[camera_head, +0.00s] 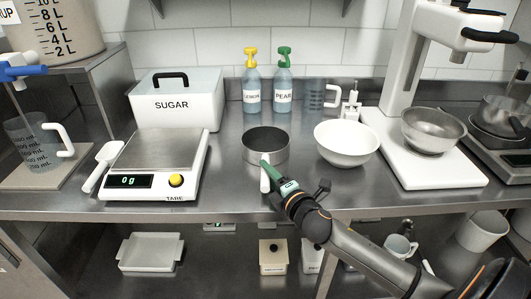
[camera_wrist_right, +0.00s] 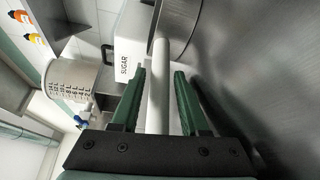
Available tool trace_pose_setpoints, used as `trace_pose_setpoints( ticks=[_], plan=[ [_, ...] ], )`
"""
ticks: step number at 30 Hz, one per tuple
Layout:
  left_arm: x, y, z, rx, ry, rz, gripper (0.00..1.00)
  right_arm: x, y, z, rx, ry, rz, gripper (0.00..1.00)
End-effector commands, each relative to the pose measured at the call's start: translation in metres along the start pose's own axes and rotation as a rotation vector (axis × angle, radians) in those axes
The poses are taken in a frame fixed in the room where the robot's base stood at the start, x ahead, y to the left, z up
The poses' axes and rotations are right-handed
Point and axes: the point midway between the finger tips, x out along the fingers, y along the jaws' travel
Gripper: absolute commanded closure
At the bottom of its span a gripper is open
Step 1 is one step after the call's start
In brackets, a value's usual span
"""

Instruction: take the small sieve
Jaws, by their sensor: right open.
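The small sieve (camera_head: 265,142) is a round grey vessel with a pale handle (camera_head: 265,182) that points toward the counter's front edge. It stands on the steel counter between the scale and the white bowl. My right gripper (camera_head: 273,174) has green fingers and is at the handle. In the right wrist view, the handle (camera_wrist_right: 159,85) lies between the two open fingers, with a visible gap on each side. Part of the sieve's round wall (camera_wrist_right: 178,25) shows beyond the fingertips. My left gripper is in neither view.
A scale (camera_head: 150,165) reading 0 g, with a white scoop (camera_head: 103,165) beside it, stands left of the sieve. A white bowl (camera_head: 346,143) stands close on the right, then a mixer (camera_head: 425,165) with a metal bowl. The sugar box (camera_head: 175,100) and two pump bottles (camera_head: 283,92) are behind.

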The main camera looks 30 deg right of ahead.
Motion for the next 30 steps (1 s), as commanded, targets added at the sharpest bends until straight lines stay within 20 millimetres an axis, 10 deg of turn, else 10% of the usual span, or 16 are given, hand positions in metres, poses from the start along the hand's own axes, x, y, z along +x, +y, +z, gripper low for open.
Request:
trace_pose_setpoints(
  ticks=[8,19,30],
  plan=[
    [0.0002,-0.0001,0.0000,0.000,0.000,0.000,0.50,0.0015,-0.0003,-0.0004,0.000,0.001,0.000,0.58],
    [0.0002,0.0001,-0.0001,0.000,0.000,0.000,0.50,0.0013,-0.0002,-0.0003,0.000,0.000,0.000,0.99],
    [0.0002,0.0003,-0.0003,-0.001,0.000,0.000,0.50,0.0013,-0.0002,-0.0002,0.000,0.000,0.000,1.00]
  ],
)
